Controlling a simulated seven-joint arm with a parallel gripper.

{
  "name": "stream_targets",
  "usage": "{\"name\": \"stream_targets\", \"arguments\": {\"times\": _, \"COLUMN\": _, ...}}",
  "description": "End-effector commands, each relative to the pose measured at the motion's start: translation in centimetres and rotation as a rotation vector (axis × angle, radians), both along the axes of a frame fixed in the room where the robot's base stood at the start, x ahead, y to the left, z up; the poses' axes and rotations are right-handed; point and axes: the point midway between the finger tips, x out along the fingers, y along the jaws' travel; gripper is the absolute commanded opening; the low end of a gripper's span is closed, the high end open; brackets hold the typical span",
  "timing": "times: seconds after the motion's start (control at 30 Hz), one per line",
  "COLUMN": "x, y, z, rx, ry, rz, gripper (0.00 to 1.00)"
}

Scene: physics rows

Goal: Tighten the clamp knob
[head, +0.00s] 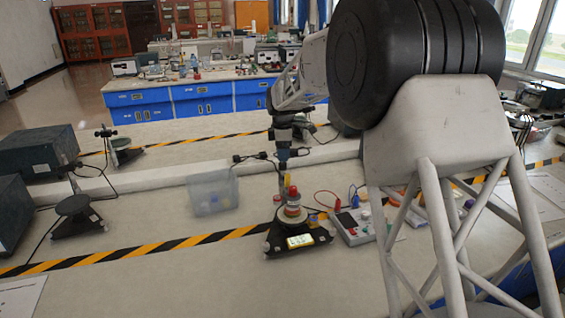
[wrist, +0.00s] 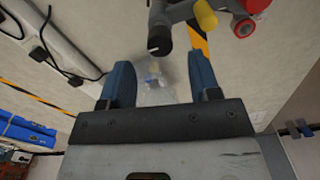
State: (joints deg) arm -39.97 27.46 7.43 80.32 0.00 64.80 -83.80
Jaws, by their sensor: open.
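In the wrist view, a dark cylindrical knob (wrist: 160,40) with a white mark sits on a grey fitting, just past my fingertips and roughly centred between them. I take it to be the clamp knob. A yellow cylinder (wrist: 206,15) and a red knob (wrist: 244,27) stand to its right. My gripper (wrist: 160,64) is open, its two blue fingers apart with nothing held. In the head view, my gripper (head: 283,160) is above the stand, whose red (head: 293,192) and yellow (head: 287,181) parts show. The dark knob cannot be made out there.
The stand has a black triangular base (head: 285,251). A clear bin (head: 213,193) is left of it, and a meter box (head: 353,227) with red and blue leads is at right. A raised ledge runs behind. Bench front left is mostly clear.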

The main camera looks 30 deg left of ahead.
Motion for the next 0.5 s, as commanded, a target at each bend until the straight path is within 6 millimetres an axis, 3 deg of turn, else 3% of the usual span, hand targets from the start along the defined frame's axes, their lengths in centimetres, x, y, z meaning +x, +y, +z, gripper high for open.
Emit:
{"name": "stream_targets", "arguments": {"times": 0.3, "x": 0.0, "y": 0.0, "z": -3.4, "rx": 0.0, "ry": 0.0, "rz": 0.0, "gripper": 0.57}}
{"name": "stream_targets", "arguments": {"times": 0.5, "x": 0.0, "y": 0.0, "z": -4.1, "rx": 0.0, "ry": 0.0, "rz": 0.0, "gripper": 0.57}}
